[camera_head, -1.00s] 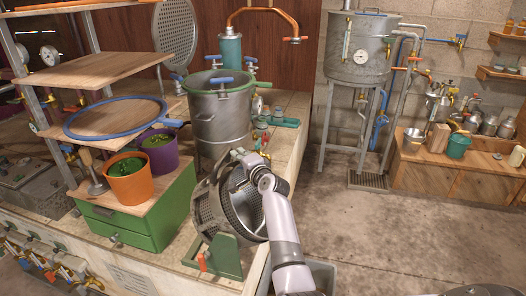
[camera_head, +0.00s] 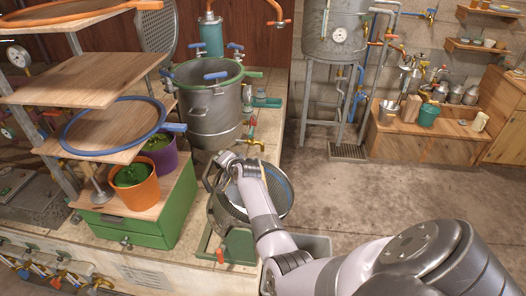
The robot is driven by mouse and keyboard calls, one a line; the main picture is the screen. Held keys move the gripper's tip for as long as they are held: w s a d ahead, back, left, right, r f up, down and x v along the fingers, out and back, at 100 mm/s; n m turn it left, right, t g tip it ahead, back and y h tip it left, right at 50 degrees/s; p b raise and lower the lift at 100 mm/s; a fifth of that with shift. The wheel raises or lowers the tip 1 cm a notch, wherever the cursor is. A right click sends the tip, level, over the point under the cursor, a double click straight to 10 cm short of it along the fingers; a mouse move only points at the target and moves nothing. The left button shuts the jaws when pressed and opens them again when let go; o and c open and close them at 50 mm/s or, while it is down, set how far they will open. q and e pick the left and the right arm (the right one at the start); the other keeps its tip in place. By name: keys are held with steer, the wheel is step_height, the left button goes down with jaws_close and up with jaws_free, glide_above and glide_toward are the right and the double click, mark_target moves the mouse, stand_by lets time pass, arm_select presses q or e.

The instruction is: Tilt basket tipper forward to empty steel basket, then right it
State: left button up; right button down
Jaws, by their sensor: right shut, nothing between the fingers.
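The steel basket (camera_head: 279,190), a perforated drum, sits in the basket tipper at the bench's front right corner. It leans, with its open mouth toward the upper right, and its inside is partly covered by my arm. The tipper's green stand (camera_head: 238,246) is below it, with a small red lever at its left side. My right arm reaches across from the lower right. My right gripper (camera_head: 226,160) is shut and empty at the basket's upper rim; I cannot tell whether it touches. My left gripper is not in view.
A grey bin (camera_head: 315,245) stands on the floor beside the bench, partly behind my arm. A steel pot (camera_head: 212,112) stands behind the basket. A green drawer box (camera_head: 150,226) with potted herbs is to the left. Open floor (camera_head: 400,190) lies to the right.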

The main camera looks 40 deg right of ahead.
steer(key=shift+w+a+f+b, duration=0.4)
steer(key=shift+f+b, duration=0.1)
steer(key=shift+f, duration=0.1)
steer(key=shift+w+a+f+b, duration=0.35)
steer(key=shift+a+f+b, duration=0.1)
steer(key=shift+f, duration=0.1)
steer(key=shift+w+a+f+b, duration=0.3)
steer(key=shift+w+f+b, duration=0.1)
steer(key=shift+f+b, duration=0.1)
steer(key=shift+w+a+f+b, duration=0.25)
steer(key=shift+f+b, duration=0.05)
steer(key=shift+f, duration=0.15)
steer(key=shift+w+a+f+b, duration=0.25)
steer(key=shift+f+b, duration=0.05)
steer(key=shift+f, duration=0.3)
steer(key=shift+r, duration=0.15)
